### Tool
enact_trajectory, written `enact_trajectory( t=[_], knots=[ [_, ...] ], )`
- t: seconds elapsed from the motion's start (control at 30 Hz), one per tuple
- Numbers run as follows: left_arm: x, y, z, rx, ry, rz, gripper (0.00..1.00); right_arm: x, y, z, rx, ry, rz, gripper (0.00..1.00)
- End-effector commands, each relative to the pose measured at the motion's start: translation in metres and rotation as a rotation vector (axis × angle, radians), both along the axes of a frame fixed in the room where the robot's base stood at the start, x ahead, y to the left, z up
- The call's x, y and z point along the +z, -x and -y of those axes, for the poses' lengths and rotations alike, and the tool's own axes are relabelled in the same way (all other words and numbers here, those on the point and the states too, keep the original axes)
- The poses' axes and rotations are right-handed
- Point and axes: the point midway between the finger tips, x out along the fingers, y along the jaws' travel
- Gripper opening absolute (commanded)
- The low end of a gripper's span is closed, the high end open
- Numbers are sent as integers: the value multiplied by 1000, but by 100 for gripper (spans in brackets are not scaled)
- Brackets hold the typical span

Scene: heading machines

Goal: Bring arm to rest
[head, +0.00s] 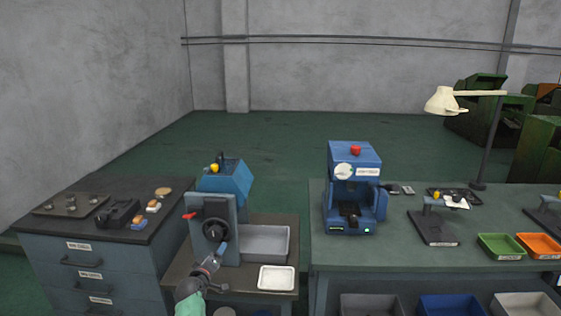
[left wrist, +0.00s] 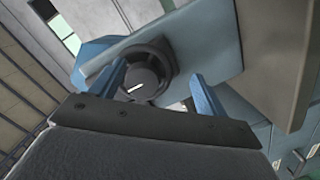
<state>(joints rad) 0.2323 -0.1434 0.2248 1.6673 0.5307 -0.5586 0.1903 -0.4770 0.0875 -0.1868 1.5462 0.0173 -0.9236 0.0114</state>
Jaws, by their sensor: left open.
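My left arm comes in low in the head view, and my left gripper (head: 216,258) is in front of the blue-grey machine (head: 228,183) on the small table. In the left wrist view my left gripper (left wrist: 162,90) is open, with its two blue fingers apart. A round black dial with a white mark (left wrist: 138,88) shows between and beyond the fingers. The same dark dial (head: 215,229) is on the machine's front plate in the head view. Nothing is held between the fingers; whether they touch the dial I cannot tell. My right gripper is not in view.
A grey bin (head: 265,242) and a white tray (head: 277,278) lie right of the machine. A drawer cabinet (head: 92,262) stands left. The right bench (head: 400,254) carries a blue machine (head: 352,185), a lamp (head: 445,101), a green tray (head: 500,246) and an orange tray (head: 540,245).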

Motion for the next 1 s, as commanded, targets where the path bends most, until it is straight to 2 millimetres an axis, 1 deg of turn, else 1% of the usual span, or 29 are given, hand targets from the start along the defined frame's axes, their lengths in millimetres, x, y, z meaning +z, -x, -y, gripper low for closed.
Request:
enact_trajectory(
  t=[0.03,0.1,0.17,0.2,0.27,0.3,0.37,0.4,0.47,0.5,0.57,0.6,0.67,0.7,0.77,0.8,0.87,0.9,0.97,1.0],
  knots=[
    [-14,0,13,-37,-75,-51,75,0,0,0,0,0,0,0],
    [-34,1,30,-92,-193,-121,75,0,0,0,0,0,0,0],
    [-57,7,41,-135,-284,-184,75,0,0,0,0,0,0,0],
    [-73,14,46,-158,-332,-219,75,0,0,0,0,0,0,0],
    [-97,25,53,-190,-392,-271,75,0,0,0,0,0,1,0],
    [-114,34,57,-211,-430,-304,75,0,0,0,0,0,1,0],
    [-141,49,62,-242,-483,-357,75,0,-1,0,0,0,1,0],
    [-160,61,65,-264,-518,-393,75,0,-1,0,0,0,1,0],
    [-188,81,69,-295,-567,-444,75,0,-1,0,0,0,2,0],
    [-207,96,71,-317,-597,-479,75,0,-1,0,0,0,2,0],
    [-236,119,74,-348,-639,-530,75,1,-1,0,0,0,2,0],
    [-256,136,76,-368,-665,-563,75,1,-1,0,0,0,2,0],
    [-283,161,78,-397,-698,-609,75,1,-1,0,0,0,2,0],
    [-300,179,79,-415,-719,-639,75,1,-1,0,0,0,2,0],
    [-325,206,81,-443,-746,-682,75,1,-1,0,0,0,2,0],
    [-341,225,82,-460,-763,-707,75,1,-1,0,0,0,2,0],
    [-364,254,84,-488,-785,-744,75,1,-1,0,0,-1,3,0],
    [-379,274,84,-506,-800,-769,75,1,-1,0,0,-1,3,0],
    [-400,304,85,-533,-816,-801,75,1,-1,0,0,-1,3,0],
    [-414,325,86,-552,-824,-822,75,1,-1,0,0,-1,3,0]
  ],
)
